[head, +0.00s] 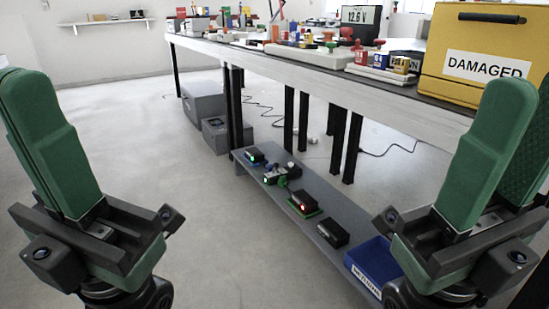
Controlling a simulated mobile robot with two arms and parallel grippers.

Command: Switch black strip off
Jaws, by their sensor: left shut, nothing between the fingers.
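Several small black units stand on a low grey bench. One at the far end (254,155) has a green light. Another unit (271,178) also shows a green light. A black unit on a green base (303,203) shows a red light. A plain black box (333,233) sits nearer to me. I cannot tell which is the black strip or see its switch clearly. My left gripper (18,80) is shut and empty, pointing up at the left, well away from the bench. My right gripper (519,88) points up at the right; its ridged inner pad shows, so it looks open and empty.
A long worktable (400,96) runs above and behind the low bench (327,197). It carries a yellow case marked DAMAGED (485,45) and a 12.6 V display (361,17). A blue bin (375,262) sits at the bench's near end. Grey boxes (203,102) and cables lie beyond. The left floor is clear.

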